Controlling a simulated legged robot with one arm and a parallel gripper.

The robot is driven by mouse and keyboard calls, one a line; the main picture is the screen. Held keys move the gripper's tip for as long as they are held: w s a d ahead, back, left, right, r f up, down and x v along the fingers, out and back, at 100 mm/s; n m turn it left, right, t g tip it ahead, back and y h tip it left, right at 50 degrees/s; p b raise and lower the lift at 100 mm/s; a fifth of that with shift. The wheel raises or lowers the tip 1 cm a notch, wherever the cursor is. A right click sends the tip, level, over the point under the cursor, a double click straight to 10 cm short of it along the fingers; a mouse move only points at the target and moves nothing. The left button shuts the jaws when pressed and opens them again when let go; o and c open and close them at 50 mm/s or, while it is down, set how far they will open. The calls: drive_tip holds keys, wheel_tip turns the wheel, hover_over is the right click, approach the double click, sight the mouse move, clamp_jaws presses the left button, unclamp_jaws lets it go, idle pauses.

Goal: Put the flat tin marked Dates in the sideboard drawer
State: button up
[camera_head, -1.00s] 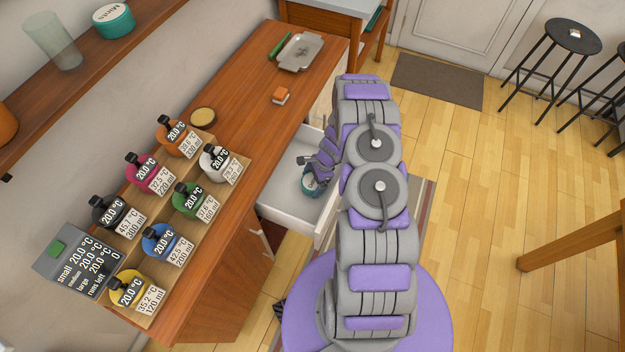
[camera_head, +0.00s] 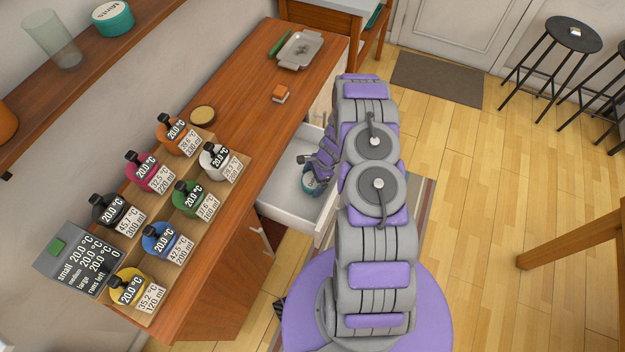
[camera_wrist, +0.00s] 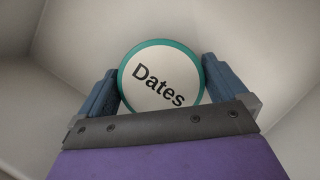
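The flat tin (camera_wrist: 160,80) has a white lid marked Dates and a teal rim. In the wrist view it sits between the two blue fingers of my gripper (camera_wrist: 160,88), which appear to touch or nearly touch its sides. In the head view the tin (camera_head: 311,184) is partly hidden by my gripper (camera_head: 312,172), which reaches down inside the open sideboard drawer (camera_head: 279,202). Pale drawer walls surround the tin in the wrist view. I cannot tell whether the tin rests on the drawer floor or whether the fingers press on it.
A teal tin (camera_head: 113,19) stands on the wall shelf. The rest of the drawer looks empty.

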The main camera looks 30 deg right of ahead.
drive_tip(key=shift+r, duration=0.1)
drive_tip(key=w+p+v, duration=0.1)
drive_tip(key=p+v, duration=0.2)
drive_tip(key=v, duration=1.4)
drive_tip(key=shift+s, duration=0.45)
drive_tip(key=shift+c, duration=0.5)
clamp_jaws()
idle(0.4)
